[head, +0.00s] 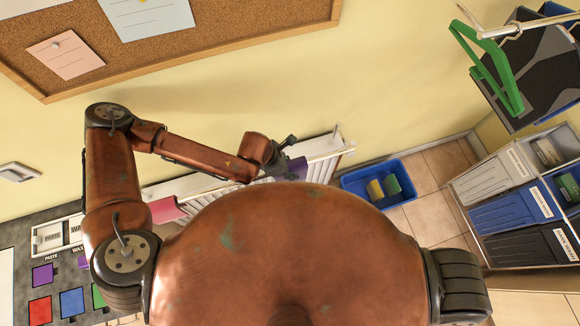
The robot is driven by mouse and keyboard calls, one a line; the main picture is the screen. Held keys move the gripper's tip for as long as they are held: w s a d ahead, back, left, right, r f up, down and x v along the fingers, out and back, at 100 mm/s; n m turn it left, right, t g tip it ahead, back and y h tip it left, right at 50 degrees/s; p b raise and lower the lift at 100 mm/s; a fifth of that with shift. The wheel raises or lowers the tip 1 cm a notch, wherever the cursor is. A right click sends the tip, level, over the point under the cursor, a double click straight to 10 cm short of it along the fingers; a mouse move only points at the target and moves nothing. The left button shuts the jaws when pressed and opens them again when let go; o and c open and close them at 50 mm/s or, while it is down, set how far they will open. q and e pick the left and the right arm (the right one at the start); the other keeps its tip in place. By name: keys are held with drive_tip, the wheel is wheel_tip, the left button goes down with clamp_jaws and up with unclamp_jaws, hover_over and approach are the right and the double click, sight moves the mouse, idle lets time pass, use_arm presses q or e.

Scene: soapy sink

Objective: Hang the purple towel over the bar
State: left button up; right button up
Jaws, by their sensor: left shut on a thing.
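My left gripper (283,157) is at the wall, in the upper middle of the head view. It is shut on the purple towel (297,169), of which only a small dark purple part shows beside the fingers. A pale bar (332,153) runs along the wall above a white slatted radiator and shows to the right of the gripper. The towel overlaps the bar in the picture; I cannot tell whether it touches it. My own body hides much of the area below. My right gripper is not in view.
A pink cloth (166,209) is at the left of the radiator. A blue bin (381,204) with yellow and green items stands on the tiled floor to the right. Labelled bins (516,208) and a green hanger (490,62) are at the far right. A corkboard (240,25) hangs above.

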use_arm(q)
drive_tip(key=o, duration=1.3)
drive_tip(key=v, duration=1.2)
